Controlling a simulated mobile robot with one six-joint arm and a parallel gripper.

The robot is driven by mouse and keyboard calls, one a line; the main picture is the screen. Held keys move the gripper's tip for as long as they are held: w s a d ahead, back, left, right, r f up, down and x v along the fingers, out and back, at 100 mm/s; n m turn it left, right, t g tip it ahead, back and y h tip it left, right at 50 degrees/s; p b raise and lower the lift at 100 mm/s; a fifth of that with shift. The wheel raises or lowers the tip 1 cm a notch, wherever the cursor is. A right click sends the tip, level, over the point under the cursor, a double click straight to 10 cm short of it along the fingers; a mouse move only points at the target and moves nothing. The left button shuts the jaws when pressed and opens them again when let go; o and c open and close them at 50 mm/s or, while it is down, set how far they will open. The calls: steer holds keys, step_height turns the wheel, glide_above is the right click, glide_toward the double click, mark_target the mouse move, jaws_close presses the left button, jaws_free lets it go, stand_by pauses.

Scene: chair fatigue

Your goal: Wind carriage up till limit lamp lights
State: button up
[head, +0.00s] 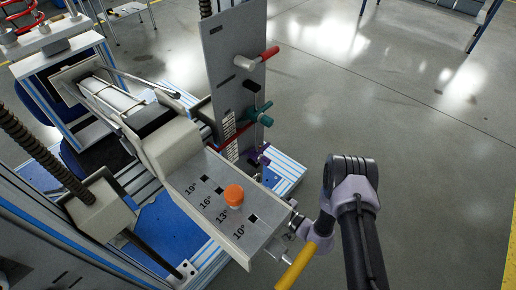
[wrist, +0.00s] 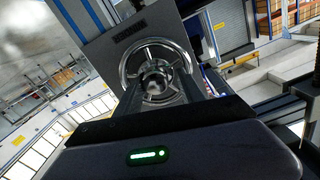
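A beige carriage-like housing (head: 172,142) sits between screw columns in the head view. Its sloped grey plate (head: 215,205) is marked 19°, 16°, 13° and 10°, with an orange knob (head: 234,195) near the 13° mark. A shiny round spoked handwheel (wrist: 130,64) fills the middle of the wrist view, in front of a grey panel. My gripper (wrist: 157,88) points straight at the wheel, its dark fingers on either side of the hub area. Whether they touch or grip it cannot be told. In the head view my gripper (head: 298,222) is at the plate's lower right end. No lit limit lamp is identifiable.
An upright grey panel (head: 228,65) carries a red-handled lever (head: 269,53), a teal knob (head: 264,114) and a purple knob (head: 262,159). A ribbed screw (head: 45,152) stands at left. Open floor extends right.

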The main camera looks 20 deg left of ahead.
steer(key=shift+w+v, duration=0.15)
steer(key=shift+v, duration=0.75)
steer(key=shift+w+v, duration=0.1)
steer(key=shift+v, duration=0.75)
steer(key=n, duration=1.2)
steer(key=shift+s+d+f+n, duration=0.1)
steer(key=shift+s+d+n, duration=0.05)
steer(key=shift+s+n, duration=0.15)
